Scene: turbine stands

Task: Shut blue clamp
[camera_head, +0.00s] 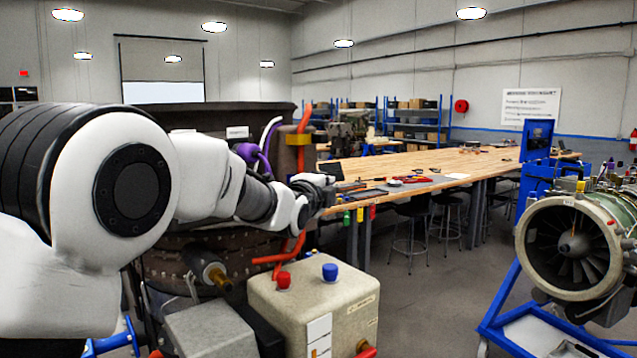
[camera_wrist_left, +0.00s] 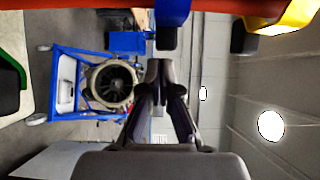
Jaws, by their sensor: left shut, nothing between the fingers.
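A blue clamp (camera_wrist_left: 172,11) sits on a red-orange pipe (camera_wrist_left: 110,6) at the top edge of the left wrist view, with a dark block just below it. Only part of the clamp shows, and I cannot tell whether it is open or shut. My left gripper (camera_wrist_left: 158,70) is shut and empty, its fingertips just below and apart from that dark block in the picture. In the head view the left gripper (camera_head: 326,190) is beside the red-orange pipe (camera_head: 302,160), and I cannot make out the blue clamp there. My right gripper is not in view.
A yellow clamp (camera_head: 298,139) is higher on the pipe. A beige tank (camera_head: 315,305) with red and blue caps stands below. A wooden workbench (camera_head: 440,165) with tools lies beyond. A turbine (camera_head: 575,245) on a blue stand is at right; open floor lies between.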

